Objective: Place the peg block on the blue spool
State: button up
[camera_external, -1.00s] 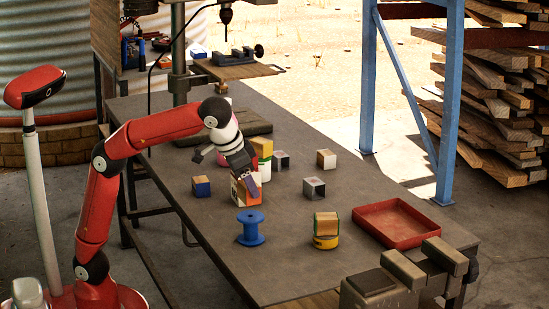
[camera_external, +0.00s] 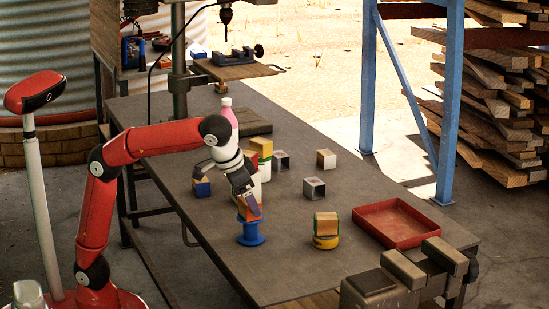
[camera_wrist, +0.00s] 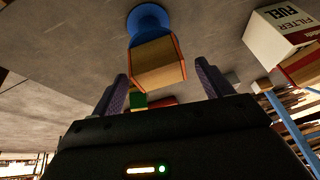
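The peg block (camera_wrist: 157,65) is a wooden block with orange edges. It sits on top of the blue spool (camera_external: 251,232), which stands upright on the table, and it also shows in the external view (camera_external: 242,212). The spool's round blue flange appears beyond the block in the wrist view (camera_wrist: 148,17). My gripper (camera_wrist: 161,72) is over the block, with one dark finger on each side of it. A gap shows between the block and the right finger, so the fingers look open. In the external view my gripper (camera_external: 247,203) partly hides the block.
A block on a yellow tin (camera_external: 326,240) stands right of the spool, near the red tray (camera_external: 398,243). A white filter box (camera_wrist: 275,35) stands behind the spool. Small cubes (camera_external: 314,188) and a pink bottle (camera_external: 229,112) are farther back. The table's front left is clear.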

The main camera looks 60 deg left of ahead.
jog(key=p+v, duration=0.4)
jog(key=v, duration=0.8)
jog(key=shift+r+p, duration=0.2)
jog(key=shift+p, duration=0.1)
jog(key=a+f, duration=0.4)
jog(key=a, duration=0.7)
jog(key=s+a+f, duration=0.6)
jog(key=a+f, duration=0.3)
jog(key=f, duration=0.2)
jog(key=s+a+f+n, duration=0.1)
jog(key=s+a+f, duration=0.5)
jog(key=a+f, duration=0.3)
notch_tip(320, 180, down, 3)
jog(key=shift+s+a+t+h, duration=0.2)
jog(key=shift+a+t+h, duration=0.1)
jog(key=shift+a+t, duration=0.1)
